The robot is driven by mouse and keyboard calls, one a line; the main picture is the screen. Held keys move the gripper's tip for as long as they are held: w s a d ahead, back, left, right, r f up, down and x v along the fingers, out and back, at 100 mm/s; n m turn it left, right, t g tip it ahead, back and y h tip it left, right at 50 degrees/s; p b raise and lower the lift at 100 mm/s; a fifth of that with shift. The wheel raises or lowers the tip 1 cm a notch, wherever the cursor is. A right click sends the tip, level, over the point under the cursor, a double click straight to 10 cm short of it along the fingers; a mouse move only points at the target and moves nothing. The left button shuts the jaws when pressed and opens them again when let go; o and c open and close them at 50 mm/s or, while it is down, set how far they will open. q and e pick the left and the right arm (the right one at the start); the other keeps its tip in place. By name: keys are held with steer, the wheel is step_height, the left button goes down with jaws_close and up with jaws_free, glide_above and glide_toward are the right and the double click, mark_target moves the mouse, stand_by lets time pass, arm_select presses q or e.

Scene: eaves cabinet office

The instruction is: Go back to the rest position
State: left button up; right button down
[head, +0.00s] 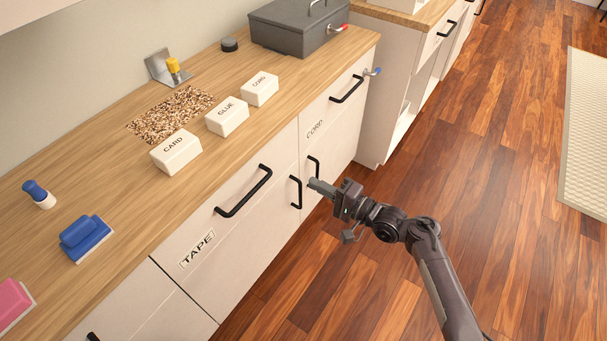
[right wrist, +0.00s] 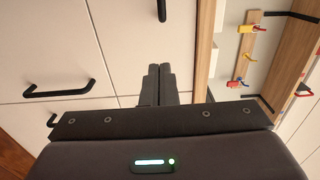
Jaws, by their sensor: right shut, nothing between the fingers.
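My right gripper (head: 322,188) is shut and empty. It is in front of the white cabinet (head: 245,262), close to the black door handles (head: 296,192); I cannot tell whether it touches one. In the right wrist view its two fingers (right wrist: 157,84) are together, pointing at the cabinet front. A black handle (right wrist: 58,91) shows to their left and another above them. The right arm reaches in from the lower right of the head view. My left gripper is in neither view.
White blocks marked CARD (head: 176,152), GLUE (head: 227,117) and CORD (head: 260,89) sit on the wooden counter (head: 120,205). A grey metal box (head: 297,25) stands at the back. Drawer handles (head: 243,192) stick out from the front.

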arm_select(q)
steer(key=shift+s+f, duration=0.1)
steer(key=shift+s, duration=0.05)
arm_select(e)
steer(key=shift+s+d, duration=0.3)
steer(key=shift+d, duration=0.15)
